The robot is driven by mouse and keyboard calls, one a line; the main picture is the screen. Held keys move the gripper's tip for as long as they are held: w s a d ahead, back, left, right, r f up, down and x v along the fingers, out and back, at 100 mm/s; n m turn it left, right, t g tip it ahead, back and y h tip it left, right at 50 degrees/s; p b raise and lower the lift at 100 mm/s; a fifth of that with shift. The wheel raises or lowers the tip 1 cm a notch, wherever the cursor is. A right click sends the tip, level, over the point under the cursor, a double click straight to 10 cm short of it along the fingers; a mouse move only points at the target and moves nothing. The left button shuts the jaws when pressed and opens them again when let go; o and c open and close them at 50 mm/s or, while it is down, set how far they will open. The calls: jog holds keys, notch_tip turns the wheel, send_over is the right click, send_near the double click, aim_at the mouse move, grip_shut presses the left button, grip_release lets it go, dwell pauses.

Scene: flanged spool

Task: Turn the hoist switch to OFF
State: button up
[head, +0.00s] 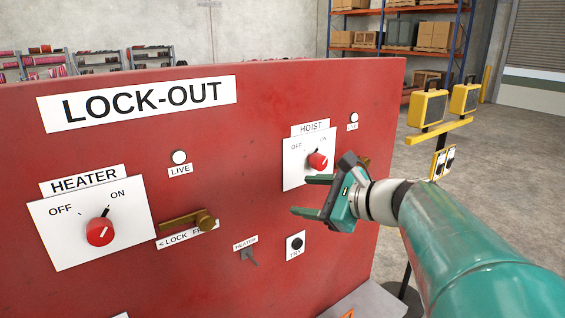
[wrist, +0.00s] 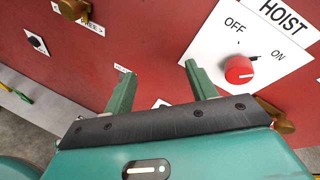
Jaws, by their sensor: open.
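The hoist switch is a red round knob (head: 318,160) on a white plate labelled HOIST, at the right of the red lock-out panel (head: 225,200). Its black pointer is toward ON, at the upper right. In the wrist view the knob (wrist: 239,69) is right of the fingers, with its black pointer toward ON. My gripper (head: 307,196) is open and empty, in front of the panel and below the hoist plate. In the wrist view its two green fingers (wrist: 160,74) point at the panel, with the right fingertip overlapping the plate's lower left edge. No contact with the knob shows.
The heater switch (head: 100,232) is at the left, pointing to ON. A brass lock piece (head: 204,220) sticks out beside it, and another (wrist: 284,124) is right of the hoist plate. A black TRY button (head: 296,243) is below. Yellow lamps (head: 428,108) stand at the right.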

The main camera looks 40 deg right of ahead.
aim_at(323, 163)
jog(key=s+d+r+m+t+h, duration=0.1)
jog(key=s+d+m+t+h, duration=0.15)
jog(key=d+m, duration=0.2)
jog(key=s+d+r+m+t+h, duration=0.1)
jog(key=s+d+m, duration=0.25)
jog(key=d, duration=0.25)
jog(key=w, duration=1.4)
jog(key=shift+w+a+f, duration=0.1)
jog(key=shift+a+f, duration=0.15)
jog(key=c, duration=1)
